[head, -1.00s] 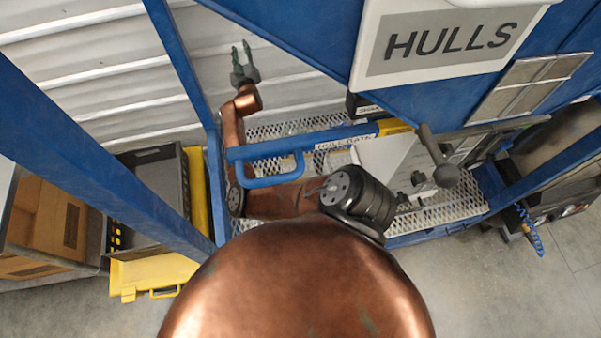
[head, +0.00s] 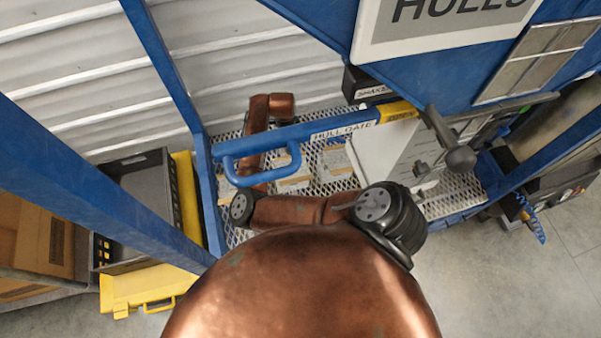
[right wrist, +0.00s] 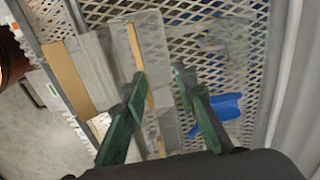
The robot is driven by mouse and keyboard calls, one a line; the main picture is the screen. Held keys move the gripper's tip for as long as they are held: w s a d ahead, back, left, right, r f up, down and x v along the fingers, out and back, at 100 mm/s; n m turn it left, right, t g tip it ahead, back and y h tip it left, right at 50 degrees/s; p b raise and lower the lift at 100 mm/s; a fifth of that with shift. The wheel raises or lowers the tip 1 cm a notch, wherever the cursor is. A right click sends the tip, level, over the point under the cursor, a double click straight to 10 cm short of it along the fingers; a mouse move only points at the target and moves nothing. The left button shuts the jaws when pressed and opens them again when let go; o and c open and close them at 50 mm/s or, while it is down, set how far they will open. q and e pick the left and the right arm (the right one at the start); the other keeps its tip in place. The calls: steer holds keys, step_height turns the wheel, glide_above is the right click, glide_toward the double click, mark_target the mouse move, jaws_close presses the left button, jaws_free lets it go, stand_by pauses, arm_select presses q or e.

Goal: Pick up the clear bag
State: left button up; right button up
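Flat see-through bags lie on the metal mesh deck (right wrist: 185,20) in the right wrist view. One clear bag (right wrist: 155,45) has a tan strip beside it and reaches between my fingers. Another greyish bag (right wrist: 93,60) with a tan edge lies to its left. A very transparent sheet or bag (right wrist: 222,38) seems to lie farther right; its outline is faint. My right gripper (right wrist: 158,80) is open above the bags, with nothing clearly held. In the head view, bags with tan parts (head: 292,178) lie on the mesh behind the blue handle; the gripper is hidden there. My left gripper is out of view.
A blue rail with a loop handle (head: 262,165), marked HULL GATE, crosses above the deck. Blue posts (head: 160,60) and a hopper panel with a HULLS sign (head: 430,40) stand close by. A blue object (right wrist: 226,106) lies right of my fingers. A grey crate (head: 150,200) stands left.

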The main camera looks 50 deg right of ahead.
mark_target(290, 159)
steer(key=shift+s+a+f+m+y, duration=0.15)
steer(key=shift+s+a+f+m, duration=0.05)
steer(key=shift+s+a, duration=0.2)
steer(key=shift+s+a+f+m+y, duration=0.15)
steer(key=shift+s+a+m, duration=0.1)
steer(key=shift+s, duration=0.15)
step_height(290, 159, down, 7)
steer(key=shift+s+d+f+b, duration=0.15)
steer(key=shift+b, duration=0.55)
steer(key=shift+c, duration=0.4)
jaws_close()
